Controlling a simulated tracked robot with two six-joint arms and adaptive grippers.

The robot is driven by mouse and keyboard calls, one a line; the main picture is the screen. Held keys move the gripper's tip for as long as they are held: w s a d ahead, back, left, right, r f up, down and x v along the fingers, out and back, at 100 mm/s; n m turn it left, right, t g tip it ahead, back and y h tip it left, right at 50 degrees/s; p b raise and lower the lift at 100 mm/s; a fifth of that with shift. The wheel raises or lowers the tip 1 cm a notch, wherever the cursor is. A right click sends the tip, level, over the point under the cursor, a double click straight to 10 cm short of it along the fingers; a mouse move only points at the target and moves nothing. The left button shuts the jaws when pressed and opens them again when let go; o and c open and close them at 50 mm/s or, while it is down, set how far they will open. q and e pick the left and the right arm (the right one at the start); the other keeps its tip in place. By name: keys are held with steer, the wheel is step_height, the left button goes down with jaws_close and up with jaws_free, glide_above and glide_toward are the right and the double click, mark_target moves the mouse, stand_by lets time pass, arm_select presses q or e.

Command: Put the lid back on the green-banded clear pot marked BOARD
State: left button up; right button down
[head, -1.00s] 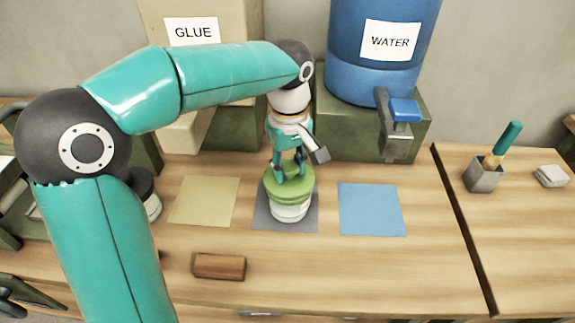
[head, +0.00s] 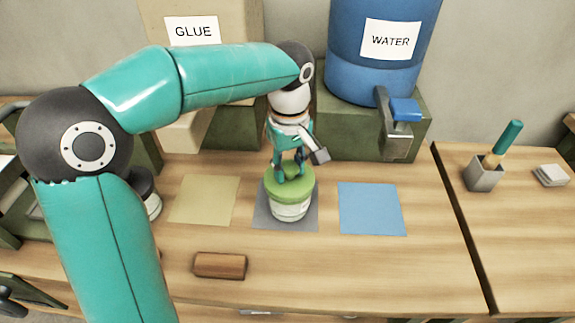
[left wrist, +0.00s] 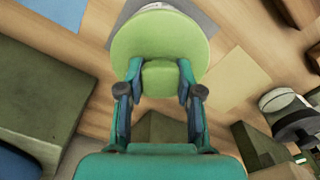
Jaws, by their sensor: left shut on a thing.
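The green lid (head: 288,187) has a raised knob, and my left gripper (head: 291,172) is shut on that knob from above. The lid sits over the mouth of the clear pot (head: 289,209), which stands upright on the grey mat (head: 263,216). I see no clear gap between lid and pot in the head view. In the left wrist view the lid (left wrist: 160,38) shows between the fingers of my left gripper (left wrist: 161,82) and hides most of the pot. No marking on the pot is legible. My right gripper is not in view.
A tan mat (head: 204,200) lies left of the pot and a blue mat (head: 372,209) right of it. A brown wooden block (head: 219,265) lies in front. The WATER barrel (head: 375,60) with its tap stands behind. A brush holder (head: 482,174) is at the right.

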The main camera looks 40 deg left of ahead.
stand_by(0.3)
arm_select(q)
steer(key=o, duration=1)
steer(key=o, duration=0.5)
steer(key=shift+c, duration=0.2)
steer(key=shift+w+r, duration=0.1)
steer(key=shift+r, duration=0.05)
steer(key=shift+r+p, duration=3.15)
steer(key=shift+r, duration=0.25)
